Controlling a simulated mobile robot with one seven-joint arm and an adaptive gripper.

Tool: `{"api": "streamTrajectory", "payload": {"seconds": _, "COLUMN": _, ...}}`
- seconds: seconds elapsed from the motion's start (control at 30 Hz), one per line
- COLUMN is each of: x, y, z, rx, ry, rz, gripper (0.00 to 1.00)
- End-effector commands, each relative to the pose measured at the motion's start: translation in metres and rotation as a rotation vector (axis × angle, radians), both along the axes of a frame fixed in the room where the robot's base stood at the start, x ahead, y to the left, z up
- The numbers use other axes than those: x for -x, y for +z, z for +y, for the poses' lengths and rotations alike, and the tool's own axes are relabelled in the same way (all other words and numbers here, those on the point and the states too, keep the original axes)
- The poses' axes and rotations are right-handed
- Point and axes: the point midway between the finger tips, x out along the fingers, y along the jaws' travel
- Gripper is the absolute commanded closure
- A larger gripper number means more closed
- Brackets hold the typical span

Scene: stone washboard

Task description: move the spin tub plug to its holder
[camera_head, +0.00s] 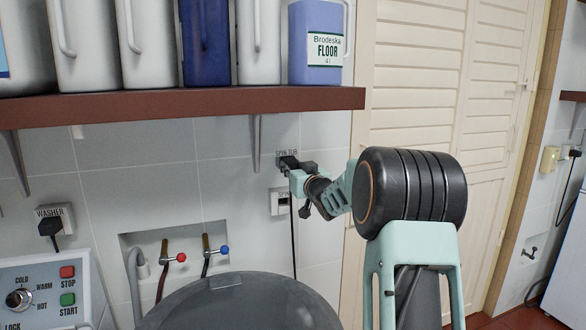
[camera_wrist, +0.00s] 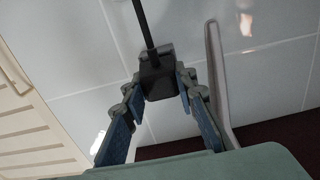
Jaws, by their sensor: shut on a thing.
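The black spin tub plug (camera_head: 287,164) is at the tiled wall, just under the "SPIN TUB" label. Its cord hangs straight down. In the wrist view the plug (camera_wrist: 159,80) is a dark block between my two fingertips, with the cord running up the picture. My gripper (camera_head: 301,168) comes from the right and is shut on the plug; in the wrist view its fingers (camera_wrist: 163,84) touch it on both sides. I cannot tell whether the plug is seated in a socket.
A brown shelf (camera_head: 180,104) with several bottles is above my gripper. A washer plug (camera_head: 50,227) is at the left, with taps (camera_head: 180,257) in a wall recess. A grey tub lid (camera_head: 240,303) is below. A louvred door (camera_head: 425,95) stands behind my arm.

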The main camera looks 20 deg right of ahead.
Motion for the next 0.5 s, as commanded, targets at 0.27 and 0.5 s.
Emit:
{"api": "streamTrajectory", "payload": {"seconds": 0.27, "x": -0.007, "y": 0.000, "z": 0.000, "rx": -0.001, "ry": 0.000, "rz": -0.001, "gripper": 1.00}}
{"api": "streamTrajectory", "payload": {"seconds": 0.5, "x": -0.012, "y": 0.001, "z": 0.000, "rx": 0.000, "ry": 0.000, "rz": -0.001, "gripper": 1.00}}
